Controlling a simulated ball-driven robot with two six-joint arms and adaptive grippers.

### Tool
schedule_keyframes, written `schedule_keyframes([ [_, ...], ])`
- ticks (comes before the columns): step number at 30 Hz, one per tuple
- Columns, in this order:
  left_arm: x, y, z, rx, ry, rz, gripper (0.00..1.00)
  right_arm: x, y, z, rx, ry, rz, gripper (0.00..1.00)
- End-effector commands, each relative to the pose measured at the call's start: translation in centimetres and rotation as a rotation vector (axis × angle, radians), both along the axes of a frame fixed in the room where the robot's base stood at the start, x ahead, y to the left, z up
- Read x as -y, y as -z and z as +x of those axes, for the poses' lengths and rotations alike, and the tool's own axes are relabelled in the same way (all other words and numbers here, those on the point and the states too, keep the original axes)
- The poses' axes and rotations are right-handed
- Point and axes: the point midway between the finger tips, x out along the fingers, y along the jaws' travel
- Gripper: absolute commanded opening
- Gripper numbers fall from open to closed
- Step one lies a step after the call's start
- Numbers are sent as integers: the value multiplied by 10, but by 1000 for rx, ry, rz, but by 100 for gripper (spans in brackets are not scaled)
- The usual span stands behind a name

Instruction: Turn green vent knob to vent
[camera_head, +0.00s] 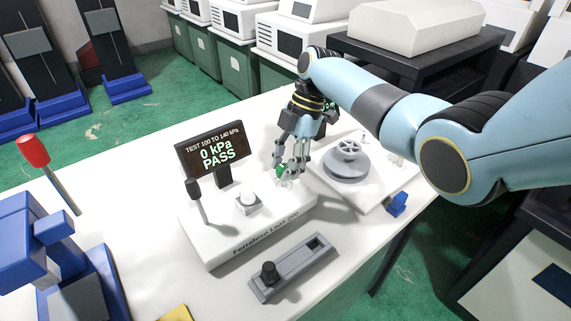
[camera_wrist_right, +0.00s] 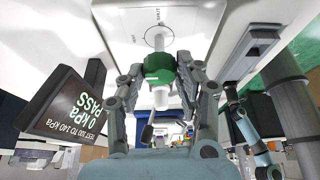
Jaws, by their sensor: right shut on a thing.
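The green vent knob (camera_wrist_right: 160,66) is between the fingers of my right gripper (camera_wrist_right: 171,75) in the right wrist view, with a finger against each side. Its white shaft points to the dial markings on the white test unit. In the head view my right gripper (camera_head: 289,169) comes down over the right end of the test unit (camera_head: 217,243), and a little of the green knob (camera_head: 280,169) shows between its fingers. The display (camera_head: 212,152) on the unit reads 0 kPa PASS, under the line TEST 100 TO 140 kPa. My left gripper is not in view.
A black lever (camera_head: 196,194) and a white button (camera_head: 248,197) stand on the unit. A grey slotted box with a black knob (camera_head: 290,268) lies in front. A plate with a grey round wheel (camera_head: 346,163) is at right. A blue machine (camera_head: 55,260) stands at left.

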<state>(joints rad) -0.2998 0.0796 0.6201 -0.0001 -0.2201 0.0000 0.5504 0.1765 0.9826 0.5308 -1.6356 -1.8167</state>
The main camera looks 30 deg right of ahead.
Motion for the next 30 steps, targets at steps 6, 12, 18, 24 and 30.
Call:
schedule_keyframes([
  [6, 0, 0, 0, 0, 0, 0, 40, 0, 0, 0, 0, -1, 0, 2],
  [12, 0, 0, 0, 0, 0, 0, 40, 0, 0, 0, 1, -1, 0, 52],
  [18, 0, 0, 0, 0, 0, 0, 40, 0, 0, 0, 0, 0, 0, 57],
  [24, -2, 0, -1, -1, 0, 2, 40, 3, -6, 1, 3, 1, -1, 57],
  [30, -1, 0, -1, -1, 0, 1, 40, 18, -41, 4, 4, 1, -2, 57],
])
